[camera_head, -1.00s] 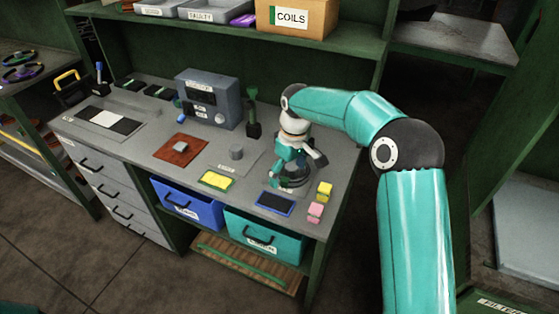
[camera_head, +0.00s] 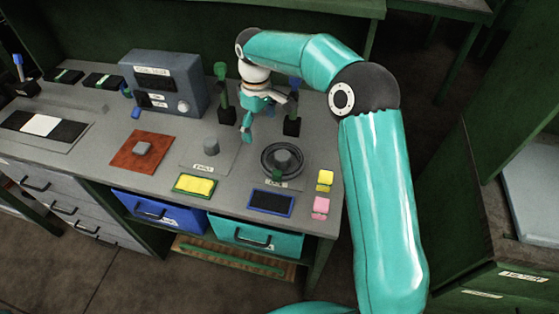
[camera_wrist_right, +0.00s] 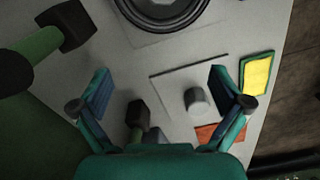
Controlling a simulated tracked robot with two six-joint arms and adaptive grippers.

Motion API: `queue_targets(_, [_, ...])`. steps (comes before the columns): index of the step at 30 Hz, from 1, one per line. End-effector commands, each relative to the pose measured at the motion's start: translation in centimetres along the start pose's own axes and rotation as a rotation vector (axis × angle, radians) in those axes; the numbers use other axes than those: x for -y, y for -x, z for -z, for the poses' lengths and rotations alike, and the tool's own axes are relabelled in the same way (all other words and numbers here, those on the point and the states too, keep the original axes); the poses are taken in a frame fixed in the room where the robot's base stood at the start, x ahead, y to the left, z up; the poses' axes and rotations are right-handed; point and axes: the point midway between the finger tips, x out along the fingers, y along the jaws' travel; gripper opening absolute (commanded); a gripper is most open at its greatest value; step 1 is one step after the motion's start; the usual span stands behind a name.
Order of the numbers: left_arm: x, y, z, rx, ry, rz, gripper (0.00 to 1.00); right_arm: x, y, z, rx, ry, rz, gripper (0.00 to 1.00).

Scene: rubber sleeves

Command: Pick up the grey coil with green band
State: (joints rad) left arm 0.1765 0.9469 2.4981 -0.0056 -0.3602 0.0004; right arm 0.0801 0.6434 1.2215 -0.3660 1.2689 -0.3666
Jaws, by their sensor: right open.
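A grey coil (camera_head: 211,146) stands upright on a pale labelled plate; it also shows in the right wrist view (camera_wrist_right: 198,103). No green band is clear on it. Another dark grey piece (camera_head: 283,159) sits inside a round black ring (camera_head: 266,164) with a small green patch at its front; I cannot tell whether this is a band. My right gripper (camera_head: 266,118) is open and empty above the bench, behind and between these two. The right wrist view shows its spread fingers (camera_wrist_right: 160,86) with the plate beyond them. My left gripper is out of view.
A rust mat (camera_head: 130,159) bears a grey block. A yellow pad (camera_head: 200,186), blue-edged dark pad (camera_head: 268,203), and yellow and pink blocks (camera_head: 321,205) lie along the front edge.

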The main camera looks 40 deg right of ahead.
Motion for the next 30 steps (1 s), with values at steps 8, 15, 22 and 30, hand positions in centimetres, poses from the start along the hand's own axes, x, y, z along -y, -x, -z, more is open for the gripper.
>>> queue_targets(8, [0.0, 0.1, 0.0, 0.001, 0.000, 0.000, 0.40, -0.2, -3.1, -0.2, 0.000, -0.004, -0.001, 1.00])
queue_targets(15, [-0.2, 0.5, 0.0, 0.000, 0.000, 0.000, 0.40, 0.1, -5.1, -1.0, 0.003, -0.005, 0.002, 1.00])
queue_targets(22, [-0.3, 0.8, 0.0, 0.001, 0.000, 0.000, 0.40, 0.3, -8.0, -1.2, 0.001, -0.005, 0.000, 1.00])
queue_targets(30, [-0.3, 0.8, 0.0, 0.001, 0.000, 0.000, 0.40, 0.2, -8.3, -1.2, -0.002, -0.005, -0.001, 1.00])
